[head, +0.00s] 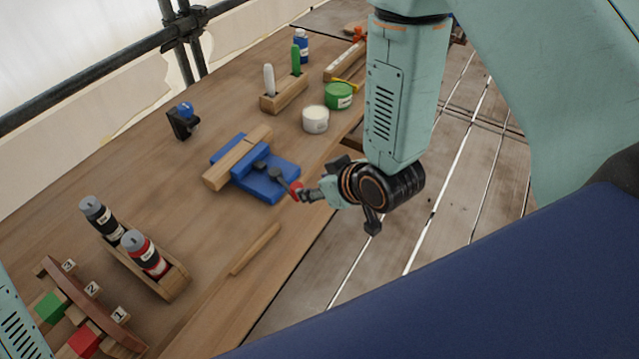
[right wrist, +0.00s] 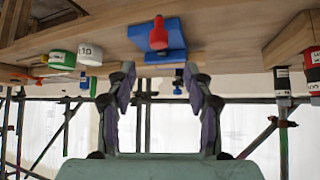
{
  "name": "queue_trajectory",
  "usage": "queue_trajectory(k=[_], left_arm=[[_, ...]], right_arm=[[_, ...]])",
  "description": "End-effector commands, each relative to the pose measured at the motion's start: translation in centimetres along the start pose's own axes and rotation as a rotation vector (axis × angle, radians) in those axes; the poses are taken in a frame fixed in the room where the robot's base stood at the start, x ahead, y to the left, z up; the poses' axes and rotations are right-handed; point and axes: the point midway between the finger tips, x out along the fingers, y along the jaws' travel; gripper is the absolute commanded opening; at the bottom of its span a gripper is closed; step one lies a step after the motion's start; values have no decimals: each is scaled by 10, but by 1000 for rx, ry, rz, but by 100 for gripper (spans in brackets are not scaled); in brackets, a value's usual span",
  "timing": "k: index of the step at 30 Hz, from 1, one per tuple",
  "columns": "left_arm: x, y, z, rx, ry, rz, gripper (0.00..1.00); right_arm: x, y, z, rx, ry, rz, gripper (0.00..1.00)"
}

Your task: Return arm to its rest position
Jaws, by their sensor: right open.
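My right arm comes in from the upper right in the head view. Its gripper (head: 309,195) is at the front edge of the workbench (head: 205,225), pointing left. It is beside the red handle end (head: 297,190) of the blue vise (head: 265,183); I cannot tell the exact gap. In the right wrist view the gripper (right wrist: 158,76) has its two fingers spread with nothing between them. The red handle (right wrist: 158,33) and blue vise (right wrist: 172,55) show beyond the fingertips. The vise holds a wooden piece (head: 228,168). Only a bit of my left arm shows at lower left; its gripper is out of view.
A wooden holder with two bottles (head: 150,262) and a numbered rack (head: 95,305) stand at the left. A wooden strip (head: 255,248) lies near the front edge. White (head: 315,120) and green (head: 338,95) tubs stand behind the vise. Plank flooring (head: 440,225) beside the bench is clear.

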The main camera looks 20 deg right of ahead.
Motion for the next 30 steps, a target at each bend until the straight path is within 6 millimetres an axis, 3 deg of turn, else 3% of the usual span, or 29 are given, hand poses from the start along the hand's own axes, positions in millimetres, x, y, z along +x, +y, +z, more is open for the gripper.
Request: queue_trajectory(k=[20,23,30], left_arm=[[0,0,0,0,0,0,64],[3,0,0,0,0,0,64],[51,0,0,0,-1,0,64]], right_arm=[[-6,0,3,10,-12,1,52],[-9,3,27,62,-88,28,52],[5,-2,146,179,-322,76,52]])
